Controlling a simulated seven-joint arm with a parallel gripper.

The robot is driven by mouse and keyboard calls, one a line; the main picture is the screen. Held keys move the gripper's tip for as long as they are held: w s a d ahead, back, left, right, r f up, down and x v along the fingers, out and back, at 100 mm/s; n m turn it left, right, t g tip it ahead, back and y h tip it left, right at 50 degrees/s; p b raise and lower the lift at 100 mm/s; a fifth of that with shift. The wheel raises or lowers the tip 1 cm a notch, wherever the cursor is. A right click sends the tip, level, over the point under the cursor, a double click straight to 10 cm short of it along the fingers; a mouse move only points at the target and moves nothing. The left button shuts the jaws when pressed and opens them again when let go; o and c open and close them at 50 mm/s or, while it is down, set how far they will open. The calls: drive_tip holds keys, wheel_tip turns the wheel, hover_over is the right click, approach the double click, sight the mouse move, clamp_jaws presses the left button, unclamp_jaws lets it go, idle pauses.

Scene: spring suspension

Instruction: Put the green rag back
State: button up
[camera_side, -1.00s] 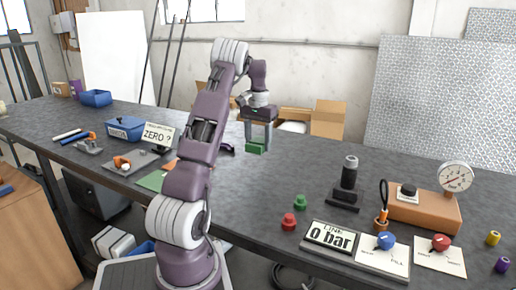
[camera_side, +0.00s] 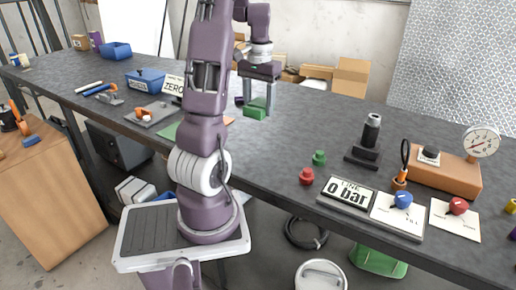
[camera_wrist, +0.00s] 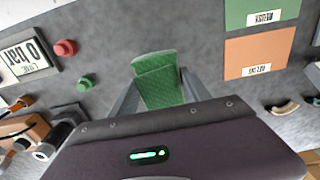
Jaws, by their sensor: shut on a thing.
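The green rag (camera_wrist: 160,84) is folded between the two fingers of my gripper (camera_wrist: 157,95), which is shut on it. In the side view the rag (camera_side: 255,113) hangs at the fingertips of my gripper (camera_side: 257,103), over or on the dark table; I cannot tell if it touches. In the wrist view a green card with a label (camera_wrist: 254,14) lies at the upper right, with an orange labelled card (camera_wrist: 258,55) below it. The rag is left of both cards in that view. In the side view my arm partly covers the cards.
A red knob (camera_side: 306,176) and a green knob (camera_side: 320,158) stand right of the rag. Beyond them are a "0 bar" display (camera_side: 347,197), a black stand (camera_side: 368,142) and a gauge (camera_side: 481,142). The table between rag and knobs is clear.

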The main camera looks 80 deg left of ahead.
sight(254, 110)
drive_tip(key=d, duration=0.1)
drive_tip(key=s+d, duration=0.2)
drive_tip(key=shift+d+f, duration=0.1)
drive_tip(key=shift+f, duration=0.3)
wheel_tip(254, 110, down, 10)
drive_tip(key=shift+d+r, duration=0.1)
drive_tip(key=shift+r, duration=0.15)
drive_tip(key=shift+f, duration=0.15)
drive_tip(key=o, duration=1.5)
drive_tip(key=shift+c, duration=0.2)
